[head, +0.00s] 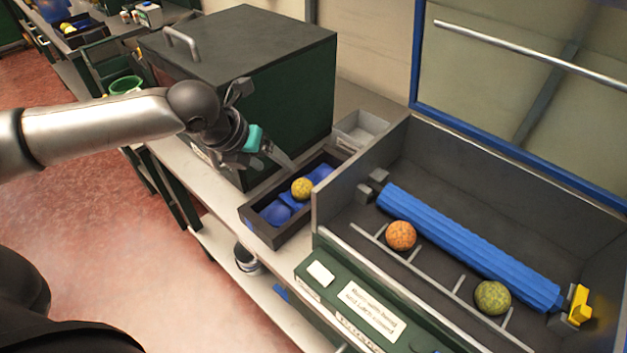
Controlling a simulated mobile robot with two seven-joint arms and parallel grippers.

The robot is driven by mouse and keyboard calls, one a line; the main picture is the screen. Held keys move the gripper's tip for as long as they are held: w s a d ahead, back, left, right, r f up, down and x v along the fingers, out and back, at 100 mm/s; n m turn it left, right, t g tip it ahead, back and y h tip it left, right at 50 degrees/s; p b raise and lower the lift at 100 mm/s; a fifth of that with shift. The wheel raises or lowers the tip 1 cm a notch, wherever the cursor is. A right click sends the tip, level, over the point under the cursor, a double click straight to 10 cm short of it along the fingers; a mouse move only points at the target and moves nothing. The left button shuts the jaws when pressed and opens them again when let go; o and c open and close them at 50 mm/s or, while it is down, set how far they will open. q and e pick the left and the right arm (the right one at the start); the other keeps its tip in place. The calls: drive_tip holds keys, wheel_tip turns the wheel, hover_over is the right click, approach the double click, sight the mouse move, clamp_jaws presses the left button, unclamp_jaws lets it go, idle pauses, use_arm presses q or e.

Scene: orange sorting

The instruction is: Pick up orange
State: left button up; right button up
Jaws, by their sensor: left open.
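An orange-coloured fruit (401,235) sits in a slot of the grey sorting machine, in front of its blue roller. A green-yellow fruit (493,297) sits in another slot farther right. A yellow-orange fruit (302,188) rests on blue padding in a small dark tray (283,237) left of the machine. My left gripper (268,155) is open and empty, above and just left of the tray's back end, apart from the yellow-orange fruit. My right gripper is not in view.
A large dark green box (285,90) with a grey top stands behind my left gripper. A small grey bin (361,128) is behind the tray. The blue roller (470,245) and the machine's grey wall (350,175) rise right of the tray. Red floor lies left.

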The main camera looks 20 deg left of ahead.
use_arm(q)
drive_tip(key=b, duration=0.1)
approach(298, 185)
drive_tip(key=f, duration=0.1)
drive_tip(key=b+x, duration=0.1)
drive_tip(key=x, duration=0.3)
drive_tip(key=shift+w, duration=0.25)
drive_tip(key=shift+w+d+f, duration=0.1)
drive_tip(key=shift+w+f, duration=0.1)
drive_tip(key=shift+f, duration=0.1)
drive_tip(key=b+x, duration=0.1)
drive_tip(key=x, duration=0.4)
drive_tip(key=shift+d+b, duration=0.1)
drive_tip(key=shift+b, duration=0.25)
drive_tip(key=shift+r, duration=0.1)
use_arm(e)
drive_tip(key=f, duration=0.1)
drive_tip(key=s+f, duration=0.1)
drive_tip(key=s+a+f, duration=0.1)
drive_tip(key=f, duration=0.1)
use_arm(q)
drive_tip(key=c, duration=1.1)
